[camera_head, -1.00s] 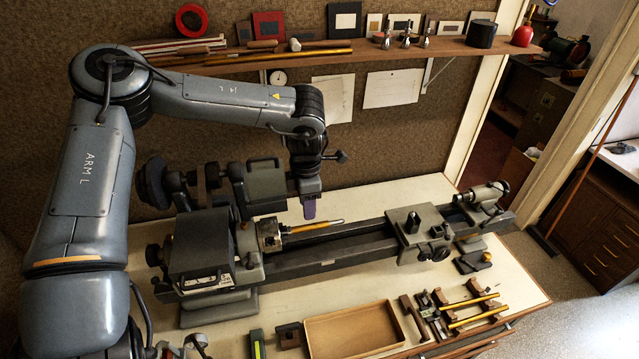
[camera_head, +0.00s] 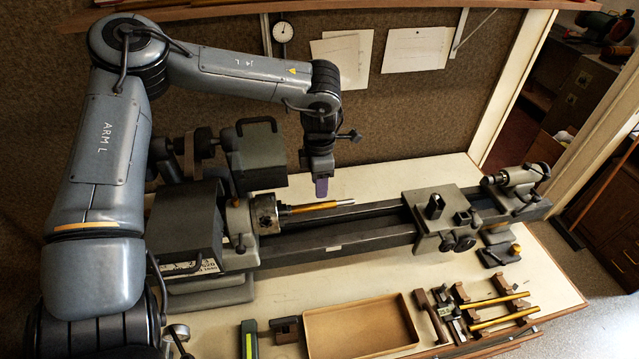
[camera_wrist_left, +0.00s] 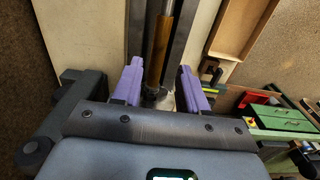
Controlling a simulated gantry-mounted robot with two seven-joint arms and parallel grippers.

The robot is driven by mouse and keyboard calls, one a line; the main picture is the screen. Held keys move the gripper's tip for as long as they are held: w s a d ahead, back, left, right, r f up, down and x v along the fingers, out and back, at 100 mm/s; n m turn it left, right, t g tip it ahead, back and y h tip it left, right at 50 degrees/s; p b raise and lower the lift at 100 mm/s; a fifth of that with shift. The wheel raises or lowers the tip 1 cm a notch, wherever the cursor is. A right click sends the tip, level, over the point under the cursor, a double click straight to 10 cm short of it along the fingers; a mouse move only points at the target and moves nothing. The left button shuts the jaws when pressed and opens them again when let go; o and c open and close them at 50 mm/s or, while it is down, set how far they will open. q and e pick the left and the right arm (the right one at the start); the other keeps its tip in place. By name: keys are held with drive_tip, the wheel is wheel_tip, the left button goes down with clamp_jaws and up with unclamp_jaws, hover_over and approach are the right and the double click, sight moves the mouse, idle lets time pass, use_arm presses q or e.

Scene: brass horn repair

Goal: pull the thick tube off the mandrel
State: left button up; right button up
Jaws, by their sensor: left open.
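The thick tube (camera_head: 312,207) is a gold-coloured sleeve lying level on the mandrel (camera_head: 345,202). The mandrel's bare grey tip shows at its right end, and the left end runs to the lathe chuck (camera_head: 264,212). My left gripper (camera_head: 321,188), with purple fingers, points down just above the tube in the head view. In the left wrist view the tube (camera_wrist_left: 161,45) runs along the gap between the parted fingers (camera_wrist_left: 160,86). The left gripper is open, with nothing held. My right gripper is not in view.
The lathe bed (camera_head: 365,232) runs below the tube to a carriage (camera_head: 437,220) and a tailstock (camera_head: 517,187). An empty brown tray (camera_head: 360,328) lies on the bench in front. More gold tubes (camera_head: 500,319) rest on a wooden rack to its right.

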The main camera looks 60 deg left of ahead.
sight(320, 203)
use_arm(q)
drive_tip(key=shift+f+b, duration=1)
drive_tip(key=shift+f, duration=0.3)
wheel_tip(320, 203, down, 5)
drive_tip(key=b, duration=0.3)
drive_tip(key=shift+b, duration=0.35)
drive_tip(key=shift+f+b, duration=0.3)
drive_tip(key=shift+f, duration=0.2)
clamp_jaws()
drive_tip(key=shift+w, duration=0.1)
